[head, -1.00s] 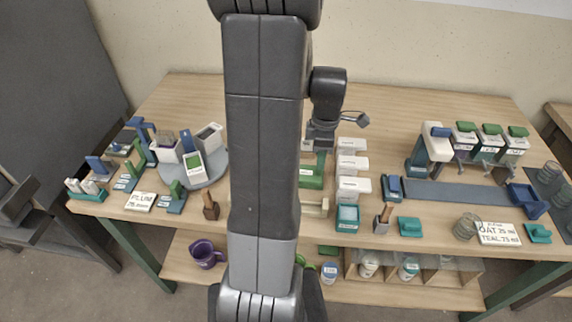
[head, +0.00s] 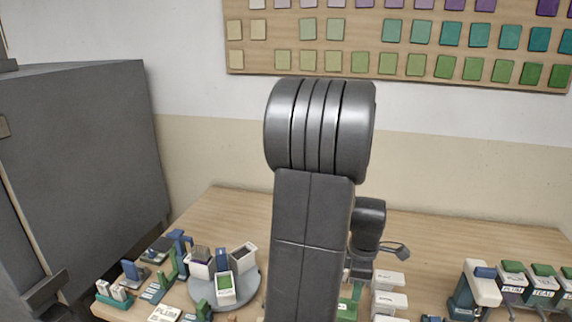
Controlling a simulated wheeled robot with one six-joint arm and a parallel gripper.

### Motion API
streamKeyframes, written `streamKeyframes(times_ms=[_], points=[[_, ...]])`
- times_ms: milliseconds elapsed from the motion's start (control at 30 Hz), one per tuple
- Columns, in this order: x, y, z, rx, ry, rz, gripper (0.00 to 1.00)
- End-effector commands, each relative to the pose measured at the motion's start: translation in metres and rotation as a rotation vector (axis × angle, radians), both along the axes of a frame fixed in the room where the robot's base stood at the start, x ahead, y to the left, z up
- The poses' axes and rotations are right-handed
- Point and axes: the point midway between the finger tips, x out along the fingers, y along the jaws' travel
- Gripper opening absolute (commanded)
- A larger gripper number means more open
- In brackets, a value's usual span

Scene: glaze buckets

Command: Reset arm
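My arm stands upright in the middle of the head view and hides the centre of the wooden table (head: 432,248). Part of my wrist shows behind it on the right, above the table.
A round grey turntable (head: 247,287) bears several small containers on the left. White boxes (head: 388,279) stand right of my arm. A white-and-blue device (head: 478,285) and green-topped dispensers (head: 543,271) stand at the right. A color-tile board (head: 400,40) hangs on the wall.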

Motion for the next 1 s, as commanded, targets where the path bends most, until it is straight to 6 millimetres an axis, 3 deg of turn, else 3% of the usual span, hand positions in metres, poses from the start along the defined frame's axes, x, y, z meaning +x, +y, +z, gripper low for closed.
streamKeyframes(times_ms=[33, 400, 633, 1000], points=[[0.000, 0.000, -0.011, 0.000, 0.001, 0.000, 0.33], [0.000, 0.000, -0.058, 0.000, 0.001, 0.000, 0.33], [0.007, 0.026, -0.052, 0.000, 0.001, 0.003, 0.33], [0.008, 0.029, -0.052, 0.000, 0.001, 0.000, 0.33]])
